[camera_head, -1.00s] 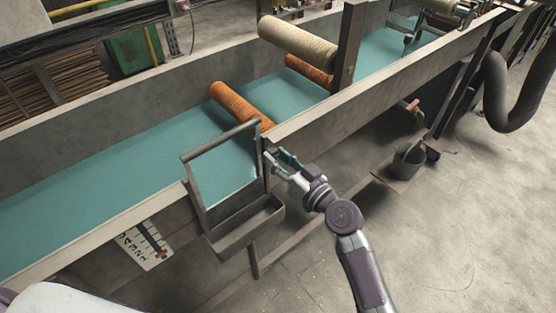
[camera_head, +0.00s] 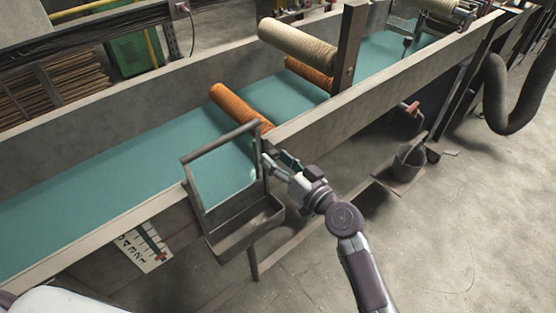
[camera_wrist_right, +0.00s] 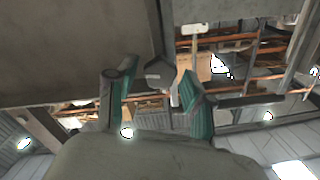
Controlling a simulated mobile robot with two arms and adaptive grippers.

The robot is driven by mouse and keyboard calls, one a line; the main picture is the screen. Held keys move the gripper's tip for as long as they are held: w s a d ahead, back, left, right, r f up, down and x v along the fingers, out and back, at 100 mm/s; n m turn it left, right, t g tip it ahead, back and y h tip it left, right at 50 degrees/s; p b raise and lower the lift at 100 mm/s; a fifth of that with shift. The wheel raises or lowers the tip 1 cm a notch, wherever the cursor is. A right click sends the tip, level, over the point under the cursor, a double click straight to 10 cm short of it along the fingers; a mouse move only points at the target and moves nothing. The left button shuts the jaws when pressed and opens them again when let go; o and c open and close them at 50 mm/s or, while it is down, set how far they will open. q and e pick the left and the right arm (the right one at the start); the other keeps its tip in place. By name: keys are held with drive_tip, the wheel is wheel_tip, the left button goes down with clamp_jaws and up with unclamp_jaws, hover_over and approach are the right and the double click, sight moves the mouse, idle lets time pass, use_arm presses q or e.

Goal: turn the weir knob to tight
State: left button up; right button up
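The weir is a grey metal frame (camera_head: 200,205) with a top bar, standing over the near wall of the teal-filled trough. My right gripper (camera_head: 278,160) is at the weir's right upright. In the right wrist view, its two teal-padded fingers (camera_wrist_right: 158,98) stand apart. A grey, faceted knob-like piece (camera_wrist_right: 160,72) shows in the gap between them, with space visible beside the left finger. I cannot tell whether either finger touches it. In the head view the knob is hidden or too small to make out. My left gripper is out of view.
A white marked scale (camera_head: 140,250) with a red mark is below the weir on the left. An orange roller (camera_head: 240,107) lies behind the weir, and a beige roller (camera_head: 298,43) is farther back. A bucket (camera_head: 408,160) stands at right. Open floor lies in front.

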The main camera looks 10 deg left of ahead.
drive_tip(key=shift+d, duration=0.1)
drive_tip(key=v, duration=1.2)
